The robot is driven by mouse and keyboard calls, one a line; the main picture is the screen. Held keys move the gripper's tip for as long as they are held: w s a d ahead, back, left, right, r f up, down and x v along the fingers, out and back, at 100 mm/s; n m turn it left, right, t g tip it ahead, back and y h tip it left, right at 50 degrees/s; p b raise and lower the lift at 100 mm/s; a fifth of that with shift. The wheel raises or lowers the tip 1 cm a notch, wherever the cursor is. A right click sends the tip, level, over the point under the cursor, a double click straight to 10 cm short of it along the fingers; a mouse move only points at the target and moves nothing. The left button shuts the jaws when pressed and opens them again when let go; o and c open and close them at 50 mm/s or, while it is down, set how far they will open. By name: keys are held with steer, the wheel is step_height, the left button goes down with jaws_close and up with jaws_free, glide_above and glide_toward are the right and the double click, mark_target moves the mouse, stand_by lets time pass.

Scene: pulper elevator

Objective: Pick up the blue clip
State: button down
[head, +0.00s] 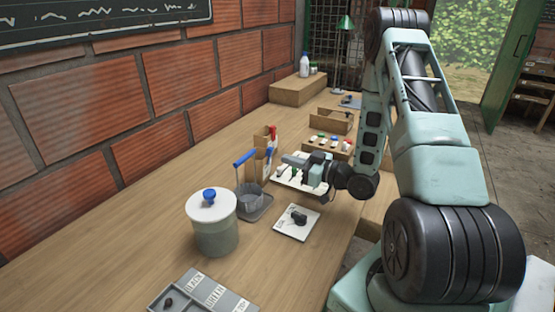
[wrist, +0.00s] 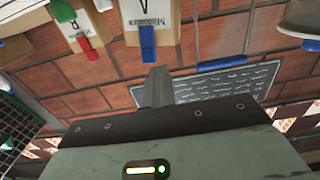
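The blue clip (wrist: 148,42) sits on the edge of a white card marked with a large letter, against a wooden piece, in the upper middle of the wrist view. In the head view the blue clip (head: 268,153) shows small, just left of my gripper (head: 285,160). In the wrist view my gripper's fingertips (wrist: 157,72) are right by the end of the blue clip. The fingers overlap in this view, so their gap and any contact with the clip cannot be made out.
A red clip (wrist: 86,45) and a green clip (wrist: 63,10) are beside the blue one. A blue-handled container (head: 250,187), a lidded pot (head: 212,230) and a white tile (head: 296,224) stand nearby. A grey labelled tray (head: 212,292) is at the front. Bare table lies left.

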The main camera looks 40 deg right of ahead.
steer(key=shift+s+d, duration=0.1)
steer(key=shift+s, duration=0.2)
steer(key=shift+c, duration=2.2)
jaws_free()
